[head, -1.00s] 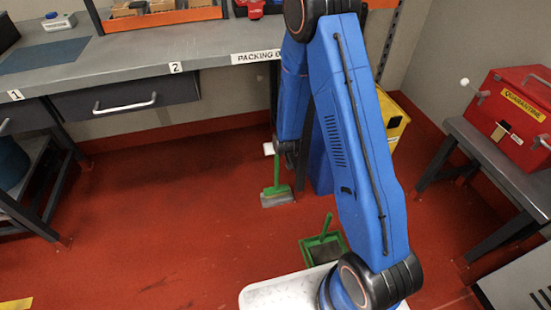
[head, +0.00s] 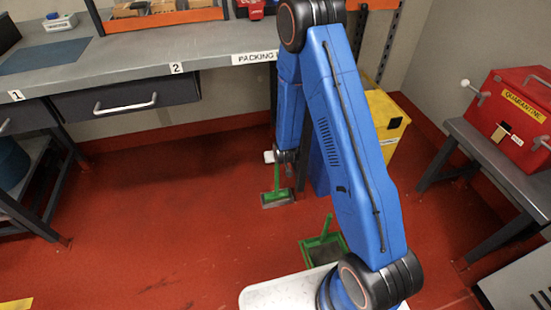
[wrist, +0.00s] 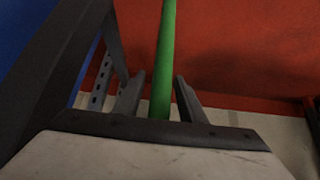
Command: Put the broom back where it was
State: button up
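The broom (head: 277,192) has a green handle and a grey-bristled head. It stands upright on the red floor below the bench's right end. In the wrist view its green handle (wrist: 163,60) runs between my two fingers, with a visible gap on each side. My gripper (head: 285,158) is low at the handle's upper part; in the wrist view my gripper (wrist: 160,85) looks open around the handle. The handle's top end is hidden by my gripper in the head view.
A green dustpan (head: 324,248) lies on the floor in front of the broom. A yellow bin (head: 385,125) stands behind my arm. The packing bench (head: 130,70) is at the back, and a side table (head: 490,165) with a red quarantine box (head: 515,115) at right.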

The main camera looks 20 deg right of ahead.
jog(key=s+d+r, duration=0.1)
jog(key=s+r, duration=0.5)
jog(key=r, duration=0.5)
jog(key=s+d+r+g, duration=0.1)
jog(key=s+r, duration=0.6)
jog(key=r, duration=0.3)
jog(key=s+r, duration=0.6)
jog(key=r, duration=0.5)
jog(key=s+d+r, duration=0.1)
jog(key=s+r, duration=0.3)
jog(key=s, duration=0.4)
jog(key=s+d+r+g, duration=0.1)
jog(key=s+r, duration=0.3)
jog(key=s, duration=0.4)
jog(key=s+d+r, duration=0.3)
jog(key=s+r, duration=0.1)
jog(key=s, duration=0.4)
jog(key=shift+s+r+g, duration=0.15)
jog(key=shift+s+g, duration=0.05)
jog(key=shift+g, duration=0.2)
jog(key=shift+d, duration=0.1)
